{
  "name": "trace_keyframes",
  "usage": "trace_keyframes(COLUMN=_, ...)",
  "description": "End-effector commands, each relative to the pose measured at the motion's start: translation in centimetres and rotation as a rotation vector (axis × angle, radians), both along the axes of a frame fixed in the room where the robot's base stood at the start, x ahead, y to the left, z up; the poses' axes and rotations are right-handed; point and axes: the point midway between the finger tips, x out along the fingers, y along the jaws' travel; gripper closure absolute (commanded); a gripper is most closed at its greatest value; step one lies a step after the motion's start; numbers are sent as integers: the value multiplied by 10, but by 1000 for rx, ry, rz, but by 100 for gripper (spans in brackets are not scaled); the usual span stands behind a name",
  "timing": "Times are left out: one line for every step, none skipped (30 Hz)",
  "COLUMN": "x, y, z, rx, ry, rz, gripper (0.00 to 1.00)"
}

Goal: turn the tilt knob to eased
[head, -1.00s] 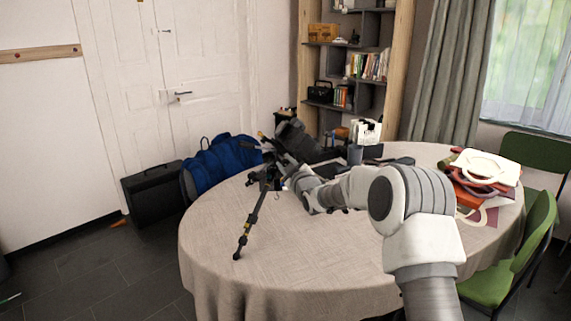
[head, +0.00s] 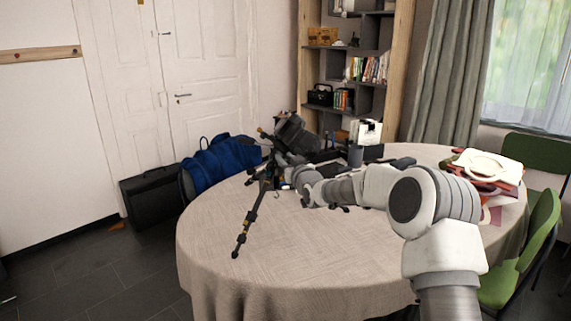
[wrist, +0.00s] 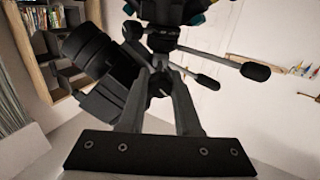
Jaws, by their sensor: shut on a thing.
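A black tripod (head: 250,222) stands on the round table with its legs spread. A dark camera (head: 292,132) sits on its head, tilted; its large black body also shows at the left of the wrist view (wrist: 100,70). My gripper (wrist: 163,72) is at the tripod head, with its two grey fingers closed on a small dark part, which I take to be the tilt knob. The fingers hide most of that part, and no setting mark is readable. Black handles (wrist: 255,71) stick out to the right of the fingers. In the head view my arm partly covers the tripod head.
The table (head: 300,250) has a bare cloth front. Books and a white plate-like item (head: 488,165) lie at its right. A dark cup (head: 355,156) stands behind my arm. A blue bag (head: 220,160), a black case (head: 152,194) and a green chair (head: 535,240) surround the table.

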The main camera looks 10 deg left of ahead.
Motion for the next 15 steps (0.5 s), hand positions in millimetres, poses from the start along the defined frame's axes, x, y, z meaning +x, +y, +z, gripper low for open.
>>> trace_keyframes(x=0, y=-1, z=-1, rx=41, ry=18, rz=-1, gripper=100)
trace_keyframes(x=0, y=-1, z=-1, rx=67, ry=30, rz=-2, gripper=100)
trace_keyframes(x=0, y=-1, z=-1, rx=100, ry=48, rz=-2, gripper=100)
trace_keyframes(x=0, y=-1, z=-1, rx=126, ry=60, rz=-1, gripper=100)
trace_keyframes(x=0, y=-1, z=-1, rx=151, ry=73, rz=-1, gripper=100)
trace_keyframes(x=0, y=-1, z=-1, rx=186, ry=89, rz=-1, gripper=100)
trace_keyframes(x=0, y=-1, z=-1, rx=212, ry=102, rz=-1, gripper=100)
trace_keyframes(x=0, y=-1, z=-1, rx=237, ry=113, rz=-1, gripper=100)
trace_keyframes(x=0, y=-1, z=-1, rx=271, ry=130, rz=-1, gripper=100)
trace_keyframes(x=0, y=-1, z=-1, rx=298, ry=143, rz=0, gripper=100)
trace_keyframes(x=0, y=-1, z=-1, rx=323, ry=155, rz=0, gripper=100)
trace_keyframes(x=1, y=-2, z=-1, rx=355, ry=172, rz=-1, gripper=100)
trace_keyframes(x=1, y=-2, z=-1, rx=380, ry=184, rz=-1, gripper=100)
trace_keyframes(x=1, y=-2, z=-1, rx=404, ry=196, rz=-1, gripper=100)
trace_keyframes(x=1, y=-2, z=-1, rx=434, ry=210, rz=-1, gripper=100)
